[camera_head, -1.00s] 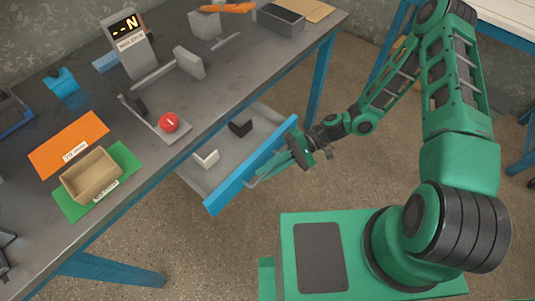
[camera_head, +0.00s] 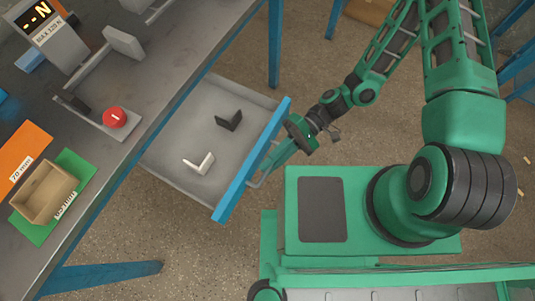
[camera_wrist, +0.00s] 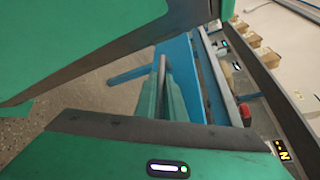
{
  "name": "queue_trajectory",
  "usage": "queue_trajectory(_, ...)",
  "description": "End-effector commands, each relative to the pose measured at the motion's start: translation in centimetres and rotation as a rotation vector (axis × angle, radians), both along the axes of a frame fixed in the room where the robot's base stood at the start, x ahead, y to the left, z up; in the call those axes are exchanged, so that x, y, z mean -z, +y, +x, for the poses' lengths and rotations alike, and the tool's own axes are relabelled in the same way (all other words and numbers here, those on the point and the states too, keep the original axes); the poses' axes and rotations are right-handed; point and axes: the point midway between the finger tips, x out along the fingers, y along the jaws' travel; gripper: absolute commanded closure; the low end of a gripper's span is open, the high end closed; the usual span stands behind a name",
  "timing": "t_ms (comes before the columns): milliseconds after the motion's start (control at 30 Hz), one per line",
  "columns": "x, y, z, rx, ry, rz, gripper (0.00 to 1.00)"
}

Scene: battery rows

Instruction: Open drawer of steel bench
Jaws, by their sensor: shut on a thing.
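The steel bench (camera_head: 165,62) has a grey top and blue legs. Its drawer (camera_head: 180,140) is pulled well out, with a blue front panel (camera_head: 253,160) and a grey tray. A black angled piece (camera_head: 229,121) and a white angled piece (camera_head: 199,163) lie inside it. My gripper (camera_head: 273,160) is at the outer side of the blue front, shut on the drawer's bar handle (camera_head: 262,179). In the wrist view the handle (camera_wrist: 162,70) runs between my green fingers beside the blue front (camera_wrist: 183,75). The exact finger contact is partly hidden.
On the bench are a red button (camera_head: 114,117), a display unit (camera_head: 45,28), a wooden box (camera_head: 45,192) on a green mat, and an orange mat (camera_head: 22,152). My green base stands close to the drawer front. Bare floor lies below the drawer.

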Motion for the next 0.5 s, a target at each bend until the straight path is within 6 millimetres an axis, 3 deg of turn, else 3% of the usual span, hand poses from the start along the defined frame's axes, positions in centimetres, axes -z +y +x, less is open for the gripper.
queue_trajectory(233,0.13,-0.08,-0.43,-0.008,0.006,-0.007,1.0)
queue_trajectory(267,0.14,-0.08,-0.44,-0.008,0.006,-0.007,0.84)
queue_trajectory(500,0.07,-0.01,-0.25,-0.005,0.003,-0.004,0.83)
